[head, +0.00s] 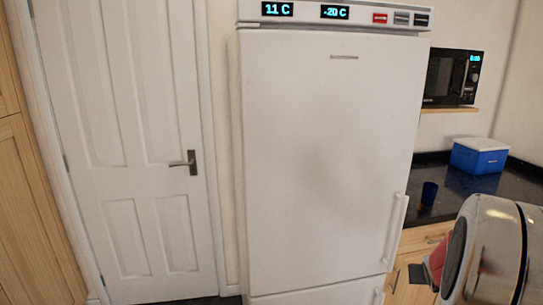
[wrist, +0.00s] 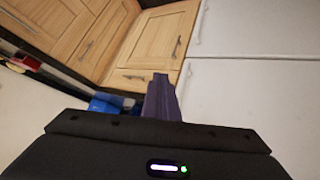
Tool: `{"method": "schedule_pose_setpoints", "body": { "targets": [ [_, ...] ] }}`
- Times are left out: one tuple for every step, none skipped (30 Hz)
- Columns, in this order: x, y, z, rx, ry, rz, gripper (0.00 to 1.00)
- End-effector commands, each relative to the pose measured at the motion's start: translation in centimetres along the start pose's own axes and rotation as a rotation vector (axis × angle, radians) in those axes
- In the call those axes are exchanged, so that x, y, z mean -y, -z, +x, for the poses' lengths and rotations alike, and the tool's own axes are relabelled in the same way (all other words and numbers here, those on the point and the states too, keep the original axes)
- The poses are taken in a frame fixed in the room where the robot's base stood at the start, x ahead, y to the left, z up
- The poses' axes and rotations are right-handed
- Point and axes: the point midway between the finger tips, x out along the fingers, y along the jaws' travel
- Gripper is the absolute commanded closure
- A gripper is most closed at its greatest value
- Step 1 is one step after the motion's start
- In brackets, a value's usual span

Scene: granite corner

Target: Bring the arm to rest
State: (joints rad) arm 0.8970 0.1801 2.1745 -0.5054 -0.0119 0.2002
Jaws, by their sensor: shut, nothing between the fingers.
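My gripper (wrist: 161,85) shows in the wrist view as dark fingers closed together, with nothing between them. It points toward the wooden cabinets and the white fridge-freezer front. In the head view the silver end of my arm is at the lower right, in front of the counter and cabinets. Only a small red and dark part of the gripper (head: 432,272) shows there, to the right of the fridge handle. I cannot tell whether it touches anything.
A tall white fridge-freezer (head: 320,150) stands in the middle, with a closed white door (head: 130,130) to its left. On the dark counter are a blue cool box (head: 478,158) and a dark blue cup (head: 429,193). A microwave (head: 448,78) sits on a shelf above.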

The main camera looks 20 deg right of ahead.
Motion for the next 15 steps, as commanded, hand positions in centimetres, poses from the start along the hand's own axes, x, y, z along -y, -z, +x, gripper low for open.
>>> {"method": "schedule_pose_setpoints", "body": {
  "targets": [
    [1.1, -0.4, -1.4, 0.032, 0.002, -0.007, 1.0],
    [1.8, -0.8, -2.1, 0.054, 0.003, -0.01, 1.0],
    [2.6, -1.4, -3.1, 0.086, 0.005, -0.015, 1.0],
    [3.2, -1.8, -3.9, 0.107, 0.009, -0.02, 1.0],
    [3.9, -2.2, -4.7, 0.128, 0.012, -0.023, 1.0],
    [4.8, -2.7, -5.7, 0.154, 0.019, -0.029, 1.0],
    [5.5, -3.2, -6.5, 0.174, 0.026, -0.034, 1.0],
    [6.1, -3.6, -7.4, 0.191, 0.032, -0.039, 1.0],
    [7.1, -4.1, -8.5, 0.215, 0.042, -0.045, 1.0],
    [7.7, -4.5, -9.3, 0.232, 0.05, -0.051, 1.0],
    [8.4, -4.9, -10.2, 0.248, 0.059, -0.056, 1.0],
    [9.3, -5.4, -11.3, 0.268, 0.072, -0.064, 1.0],
    [10.0, -5.8, -12.1, 0.282, 0.082, -0.071, 1.0],
    [10.7, -6.3, -13.0, 0.296, 0.092, -0.078, 1.0],
    [11.6, -6.8, -14.1, 0.313, 0.106, -0.086, 1.0]
  ]
}}
